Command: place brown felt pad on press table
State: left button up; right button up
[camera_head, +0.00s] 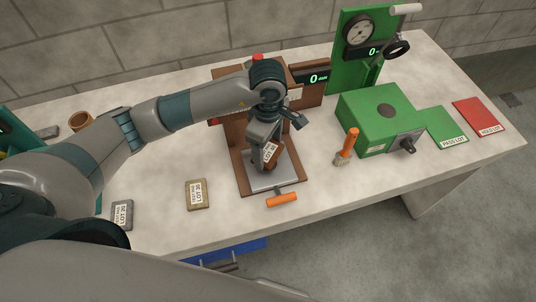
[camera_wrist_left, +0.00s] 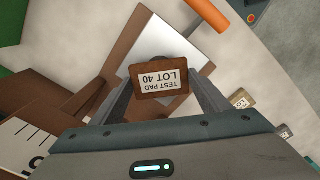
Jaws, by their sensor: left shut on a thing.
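The brown felt pad (camera_wrist_left: 158,93), labelled TEST PAD LOT 40, is between the fingers of my left gripper (camera_wrist_left: 160,88). In the head view the pad (camera_head: 269,153) is tilted and seen above the press plate. The press table (camera_head: 256,184) is a light metal plate on a brown base; it also shows in the left wrist view (camera_wrist_left: 150,45). My left gripper (camera_head: 268,150) is shut on the pad, above the plate. A gap between pad and plate is hard to judge. My right gripper is not in view.
A tan pad (camera_head: 196,194) and a grey pad (camera_head: 121,215) lie left of the press. An orange handle (camera_head: 282,200) sits at the press front. To the right are an orange brush (camera_head: 347,146), a green machine (camera_head: 378,118), a green card (camera_head: 446,129) and a red card (camera_head: 478,115).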

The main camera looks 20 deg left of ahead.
aim_at(268, 152)
pick_arm(q)
notch_tip(268, 152, down, 4)
jog(key=shift+r+b, duration=0.15)
jog(key=shift+b, duration=0.5)
jog(key=shift+f, duration=0.2)
jog(key=shift+f, duration=0.1)
jog(key=o, duration=1)
jog(key=shift+o, duration=0.2)
